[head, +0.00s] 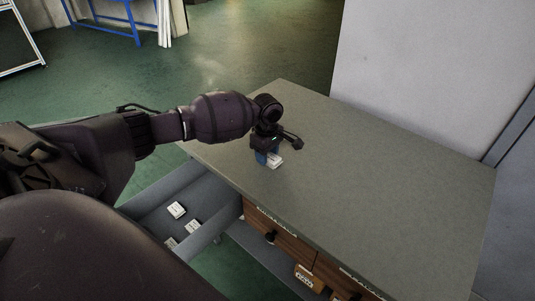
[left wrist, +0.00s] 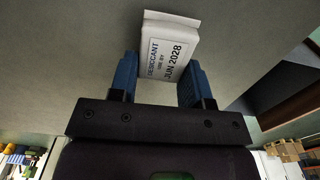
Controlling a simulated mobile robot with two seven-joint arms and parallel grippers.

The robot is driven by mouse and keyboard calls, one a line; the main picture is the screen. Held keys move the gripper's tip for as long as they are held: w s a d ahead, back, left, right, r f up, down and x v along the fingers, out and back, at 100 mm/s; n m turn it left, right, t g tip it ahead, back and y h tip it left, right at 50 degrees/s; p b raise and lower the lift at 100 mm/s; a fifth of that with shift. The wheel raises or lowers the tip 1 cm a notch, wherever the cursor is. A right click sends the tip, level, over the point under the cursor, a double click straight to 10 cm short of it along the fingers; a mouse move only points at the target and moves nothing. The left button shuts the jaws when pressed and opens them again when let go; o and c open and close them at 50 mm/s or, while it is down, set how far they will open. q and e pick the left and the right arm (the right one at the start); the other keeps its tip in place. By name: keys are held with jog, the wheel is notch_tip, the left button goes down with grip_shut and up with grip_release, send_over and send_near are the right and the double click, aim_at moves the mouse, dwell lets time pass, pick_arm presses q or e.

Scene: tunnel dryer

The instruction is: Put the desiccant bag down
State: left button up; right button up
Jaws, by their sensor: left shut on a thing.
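The desiccant bag (head: 275,160) is a small white packet. In the left wrist view the bag (left wrist: 168,42) shows printed text reading "DESICCANT" and "JUN 2028". My left gripper (head: 267,157) points down over the grey worktop (head: 380,190), near its left edge. Its blue fingers (left wrist: 158,72) are shut on the bag, one on each side. The bag is at or just above the worktop surface; I cannot tell whether it touches. My right gripper is not in view.
An open grey drawer (head: 150,200) juts out left of the worktop, with white packets (head: 176,210) inside. Wooden drawer fronts (head: 280,236) with dark knobs are below the worktop edge. A pale wall (head: 430,75) stands behind. The worktop is otherwise clear.

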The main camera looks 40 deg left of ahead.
pick_arm(q)
jog(key=o, duration=0.9)
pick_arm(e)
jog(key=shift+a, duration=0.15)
pick_arm(q)
notch_tip(320, 180, up, 12)
jog(key=p, duration=0.2)
jog(key=shift+r+p, duration=0.1)
jog(key=shift+p, duration=0.3)
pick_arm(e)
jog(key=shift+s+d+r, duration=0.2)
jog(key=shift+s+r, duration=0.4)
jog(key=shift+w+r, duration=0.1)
